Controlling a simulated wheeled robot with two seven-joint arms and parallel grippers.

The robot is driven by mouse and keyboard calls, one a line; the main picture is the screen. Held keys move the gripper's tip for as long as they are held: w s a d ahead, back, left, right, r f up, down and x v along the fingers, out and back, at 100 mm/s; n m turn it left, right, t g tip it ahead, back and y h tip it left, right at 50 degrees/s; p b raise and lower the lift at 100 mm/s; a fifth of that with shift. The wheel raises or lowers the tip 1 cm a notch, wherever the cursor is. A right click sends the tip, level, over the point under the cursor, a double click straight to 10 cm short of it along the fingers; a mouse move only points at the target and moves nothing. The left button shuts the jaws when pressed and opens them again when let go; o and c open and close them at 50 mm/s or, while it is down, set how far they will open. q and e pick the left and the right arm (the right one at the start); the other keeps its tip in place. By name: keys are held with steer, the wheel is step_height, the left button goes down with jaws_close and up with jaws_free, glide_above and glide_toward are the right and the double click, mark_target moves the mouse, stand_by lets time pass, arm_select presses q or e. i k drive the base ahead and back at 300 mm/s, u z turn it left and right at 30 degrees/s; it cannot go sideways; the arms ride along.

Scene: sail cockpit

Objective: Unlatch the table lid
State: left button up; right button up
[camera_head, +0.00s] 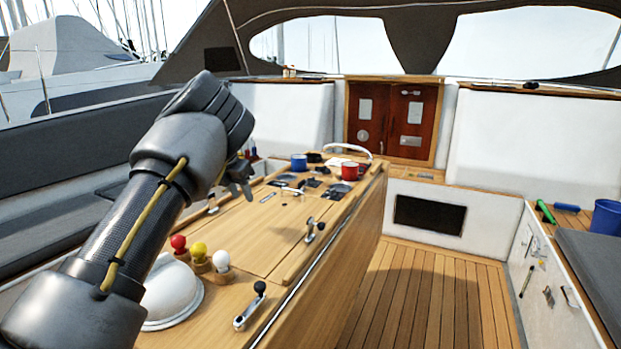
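The wooden cockpit table's lid (245,232) lies flat and looks closed. A larger metal lever with a black knob (250,305) is on the near right edge of the table. My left arm comes in from the left over the table. My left gripper (241,174) is dark, beyond my forearm and mostly hidden by it, near the lid's far left corner; its opening does not show. My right gripper is out of view.
Red, yellow and white knobs (199,252) stand beside a white dome (172,292) at the near end. A blue mug (299,162), a red mug (349,171) and small dark items stand at the far end. The teak floor (425,295) to the right is clear.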

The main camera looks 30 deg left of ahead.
mark_target(300, 185)
steer(key=i, duration=1)
